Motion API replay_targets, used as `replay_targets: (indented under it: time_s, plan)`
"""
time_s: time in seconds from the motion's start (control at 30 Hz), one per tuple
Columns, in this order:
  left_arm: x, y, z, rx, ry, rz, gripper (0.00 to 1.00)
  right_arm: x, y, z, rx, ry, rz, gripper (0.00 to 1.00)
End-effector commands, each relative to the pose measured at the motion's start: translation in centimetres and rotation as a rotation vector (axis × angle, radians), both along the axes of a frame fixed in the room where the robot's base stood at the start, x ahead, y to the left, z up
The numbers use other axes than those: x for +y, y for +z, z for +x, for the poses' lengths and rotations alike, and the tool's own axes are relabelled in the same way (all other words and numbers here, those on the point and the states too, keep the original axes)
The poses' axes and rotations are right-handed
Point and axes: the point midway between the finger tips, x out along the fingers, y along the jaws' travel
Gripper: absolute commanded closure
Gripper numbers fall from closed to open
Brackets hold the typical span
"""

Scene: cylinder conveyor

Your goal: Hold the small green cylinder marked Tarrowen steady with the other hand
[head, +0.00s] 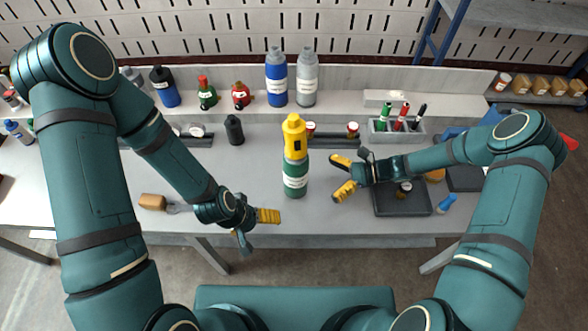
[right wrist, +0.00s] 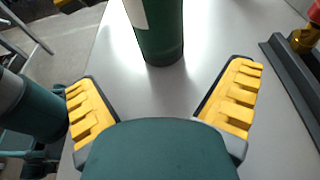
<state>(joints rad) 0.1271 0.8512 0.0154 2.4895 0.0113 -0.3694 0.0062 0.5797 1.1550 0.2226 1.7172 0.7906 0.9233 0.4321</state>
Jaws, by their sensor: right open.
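A green cylinder (head: 295,180) with a white label stands upright near the front middle of the bench. A yellow head (head: 294,135) sits on its top. The label's writing is too small to read. In the right wrist view its lower part (right wrist: 160,35) shows ahead of and between the finger lines. My right gripper (head: 335,179) is open and empty, to the right of the cylinder, with its fingers pointing at it and a gap between. My left gripper (head: 268,216) is at the bench's front edge, left of and lower than the cylinder, apart from it; its finger gap is hidden.
A dark tray (head: 402,208) is right, under my right arm. Blue (head: 276,80) and grey (head: 306,80) bottles stand on the rear shelf. Bench around the green cylinder is clear.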

Motion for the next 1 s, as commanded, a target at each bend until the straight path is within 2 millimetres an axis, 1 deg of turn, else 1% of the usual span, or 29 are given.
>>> replay_targets:
  time_s: [0.17, 0.5, 0.7, 0.83, 1.0]
  plan:
    - [0.0, -0.2, -0.1, 0.001, 0.000, 0.000, 0.08, 1.4, -0.4, 0.0, 0.002, -0.001, 0.003, 0.00]
    - [0.0, -0.7, -0.2, 0.005, -0.004, -0.001, 0.08, 5.8, -1.8, -0.1, 0.001, 0.002, 0.001, 0.00]
    - [-0.1, -1.5, -0.5, 0.011, -0.008, -0.002, 0.08, 7.9, -2.6, 0.0, 0.001, 0.002, 0.001, 0.00]
    - [-0.1, -1.7, -0.6, 0.012, -0.009, -0.003, 0.08, 8.9, -2.8, 0.0, 0.000, 0.001, 0.000, 0.00]
    - [-0.1, -1.8, -0.6, 0.014, -0.011, -0.003, 0.08, 9.4, -2.9, 0.0, 0.000, 0.001, 0.000, 0.00]
